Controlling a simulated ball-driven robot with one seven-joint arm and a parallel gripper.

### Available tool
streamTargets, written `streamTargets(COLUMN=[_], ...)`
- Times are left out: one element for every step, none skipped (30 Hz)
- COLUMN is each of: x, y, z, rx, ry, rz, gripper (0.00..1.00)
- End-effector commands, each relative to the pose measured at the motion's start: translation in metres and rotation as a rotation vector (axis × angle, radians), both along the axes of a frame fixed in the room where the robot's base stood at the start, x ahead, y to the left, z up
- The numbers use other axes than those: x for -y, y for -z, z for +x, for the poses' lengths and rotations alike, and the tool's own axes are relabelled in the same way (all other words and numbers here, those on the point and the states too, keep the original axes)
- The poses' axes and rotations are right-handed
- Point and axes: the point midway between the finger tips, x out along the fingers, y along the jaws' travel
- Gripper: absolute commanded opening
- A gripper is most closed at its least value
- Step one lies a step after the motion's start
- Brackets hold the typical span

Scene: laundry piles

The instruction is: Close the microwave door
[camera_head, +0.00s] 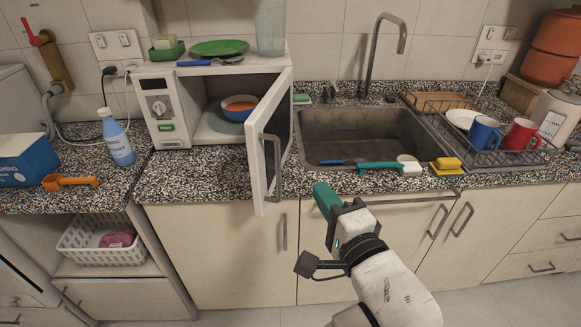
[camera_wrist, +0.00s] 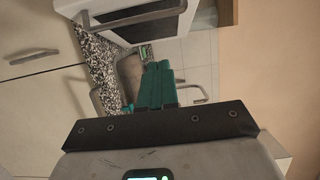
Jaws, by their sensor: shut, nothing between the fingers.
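The white microwave (camera_head: 205,100) stands on the granite counter at the left of the sink. Its door (camera_head: 268,138) is open and swung out toward me, with its handle (camera_head: 275,165) facing right. Inside sits a blue bowl (camera_head: 240,104) with orange contents on a plate. My gripper (camera_head: 326,198), with teal fingers, is shut and empty, in front of the counter edge and to the right of the door, apart from it. In the wrist view the gripper fingers (camera_wrist: 160,85) show at the middle, with the microwave door (camera_wrist: 135,18) and its handle above.
A green plate (camera_head: 219,47) and a blue-handled utensil (camera_head: 210,61) lie on top of the microwave. The sink (camera_head: 370,135) has a brush (camera_head: 375,165) and sponge (camera_head: 447,163) on its front edge. A dish rack (camera_head: 490,130) holds mugs. A blue bottle (camera_head: 116,138) stands left.

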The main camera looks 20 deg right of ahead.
Motion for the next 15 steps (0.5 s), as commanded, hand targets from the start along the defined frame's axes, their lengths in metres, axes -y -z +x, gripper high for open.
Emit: streamTargets(x=[0.0, 0.001, 0.001, 0.001, 0.001, 0.001, 0.001, 0.001, 0.002, 0.002, -0.003, -0.008, -0.011, -0.013, -0.017], y=[-0.003, -0.003, -0.002, -0.003, -0.002, -0.002, -0.002, -0.002, -0.002, -0.002, -0.001, 0.0, 0.0, -0.001, 0.0], z=[0.011, 0.017, 0.025, 0.031, 0.037, 0.045, 0.051, 0.057, 0.064, 0.069, 0.073, 0.077, 0.08, 0.082, 0.085], rx=[0.001, 0.001, -0.001, 0.0, -0.001, -0.001, -0.001, -0.001, -0.002, -0.001, -0.003, -0.003, -0.003, -0.002, -0.003], ry=[0.001, 0.001, 0.001, 0.001, 0.001, 0.001, 0.001, 0.001, 0.001, 0.001, -0.002, -0.001, -0.001, -0.001, -0.001], rz=[-0.001, -0.002, -0.002, -0.003, -0.003, -0.003, -0.002, -0.002, -0.003, -0.003, -0.003, -0.003, -0.003, -0.004, -0.003], gripper=[0.0, 0.0, 0.0, 0.0, 0.0, 0.0, 0.0, 0.0, 0.0, 0.0, 0.0, 0.0, 0.0, 0.0, 0.0])
